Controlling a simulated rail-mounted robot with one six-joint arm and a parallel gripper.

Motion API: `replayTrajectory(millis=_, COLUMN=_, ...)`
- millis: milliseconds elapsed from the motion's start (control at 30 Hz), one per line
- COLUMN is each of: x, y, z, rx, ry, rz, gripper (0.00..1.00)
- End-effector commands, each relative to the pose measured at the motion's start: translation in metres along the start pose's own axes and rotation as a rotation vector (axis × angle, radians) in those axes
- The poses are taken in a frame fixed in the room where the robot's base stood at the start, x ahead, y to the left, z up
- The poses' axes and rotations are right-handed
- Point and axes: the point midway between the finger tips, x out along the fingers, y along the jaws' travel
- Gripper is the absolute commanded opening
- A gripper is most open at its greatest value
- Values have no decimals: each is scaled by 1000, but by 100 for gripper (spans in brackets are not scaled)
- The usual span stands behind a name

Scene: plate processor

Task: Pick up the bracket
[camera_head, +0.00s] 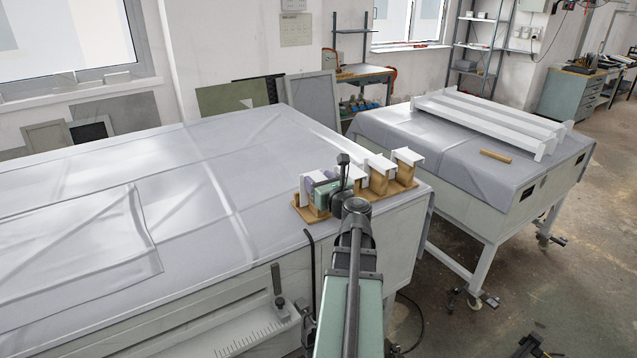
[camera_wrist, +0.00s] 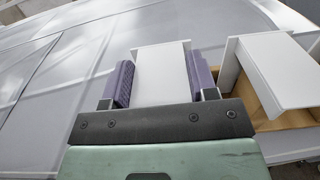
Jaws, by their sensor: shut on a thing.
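Several white brackets stand in a row on a wooden holder (camera_head: 399,191) at the near right corner of the large covered table. My gripper (camera_head: 318,186) is at the left end of this row. In the wrist view my gripper (camera_wrist: 160,80) has its two purple-padded fingers shut on the sides of a white bracket (camera_wrist: 161,72). This bracket also shows in the head view (camera_head: 305,190), partly hidden by my gripper. A neighbouring white bracket (camera_wrist: 278,70) stands just to the right, apart from the fingers. I cannot tell whether the held bracket is clear of the holder.
The grey-covered table (camera_head: 150,170) is mostly bare, with a folded sheet (camera_head: 80,245) on its left. A second covered table (camera_head: 440,145) at the right carries long white beams (camera_head: 490,115) and a small wooden bar (camera_head: 495,156). A gap separates the tables.

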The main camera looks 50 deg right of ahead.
Motion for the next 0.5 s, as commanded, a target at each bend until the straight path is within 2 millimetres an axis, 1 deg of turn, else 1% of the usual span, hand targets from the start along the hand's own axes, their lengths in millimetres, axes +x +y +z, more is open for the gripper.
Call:
replayTrajectory(millis=33, x=0, y=0, z=7, rx=0, ry=0, rz=0, gripper=26)
replayTrajectory(millis=167, x=0, y=0, z=23, rx=0, ry=0, rz=0, gripper=26)
replayTrajectory(millis=267, x=0, y=0, z=42, rx=0, ry=0, rz=0, gripper=26)
replayTrajectory(millis=367, x=0, y=0, z=67, rx=0, ry=0, rz=0, gripper=26)
replayTrajectory(millis=467, x=0, y=0, z=95, rx=0, ry=0, rz=0, gripper=26)
replayTrajectory(millis=500, x=0, y=0, z=107, rx=0, ry=0, rz=-1, gripper=26)
